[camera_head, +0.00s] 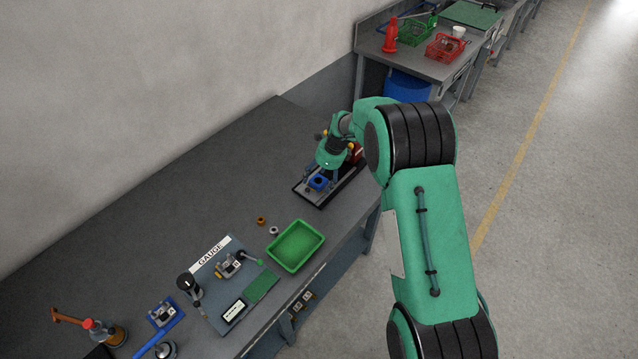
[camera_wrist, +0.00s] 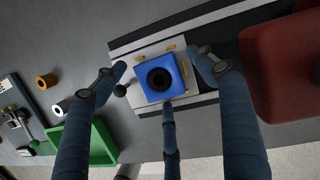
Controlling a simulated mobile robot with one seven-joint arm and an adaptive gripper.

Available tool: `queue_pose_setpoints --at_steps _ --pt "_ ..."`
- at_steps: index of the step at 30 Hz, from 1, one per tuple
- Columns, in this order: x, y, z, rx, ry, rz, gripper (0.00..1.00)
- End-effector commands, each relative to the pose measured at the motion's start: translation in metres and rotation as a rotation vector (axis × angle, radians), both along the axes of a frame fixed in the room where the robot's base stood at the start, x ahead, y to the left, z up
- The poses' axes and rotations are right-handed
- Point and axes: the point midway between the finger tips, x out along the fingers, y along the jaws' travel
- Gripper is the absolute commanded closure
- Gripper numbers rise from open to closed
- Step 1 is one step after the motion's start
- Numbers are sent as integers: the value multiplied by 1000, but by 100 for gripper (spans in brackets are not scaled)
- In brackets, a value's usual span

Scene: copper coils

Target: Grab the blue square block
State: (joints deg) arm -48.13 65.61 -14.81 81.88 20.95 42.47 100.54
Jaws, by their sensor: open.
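The blue square block (camera_wrist: 157,92) has a round dark hole in its middle and sits on a light plate of a dark-edged fixture (camera_wrist: 207,104). In the head view the blue block (camera_head: 318,182) shows on the fixture near the table's right edge, partly beneath my arm's end. My gripper (camera_wrist: 163,86) is open, with its fingers spread around the block's sides in the wrist view. A gap shows between the side fingers and the block. The third finger's tip is close to the block's lower edge; I cannot tell if it touches.
A green tray (camera_head: 295,247) and small copper-coloured and white rings (camera_head: 261,221) lie left of the fixture. A gauge board (camera_head: 224,283) is farther left. A red box (camera_wrist: 280,62) stands right of the block. The table's back is clear.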

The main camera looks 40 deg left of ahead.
Motion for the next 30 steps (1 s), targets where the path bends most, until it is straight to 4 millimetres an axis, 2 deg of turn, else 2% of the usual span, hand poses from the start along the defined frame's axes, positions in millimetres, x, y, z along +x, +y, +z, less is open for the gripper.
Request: queue_pose_setpoints --at_steps 16,17,27,30 --pt "0 0 0 0 0 0 28" --pt "0 0 0 0 0 0 32" --pt "0 0 -1 0 0 0 98" --pt "0 0 0 0 -1 0 99"
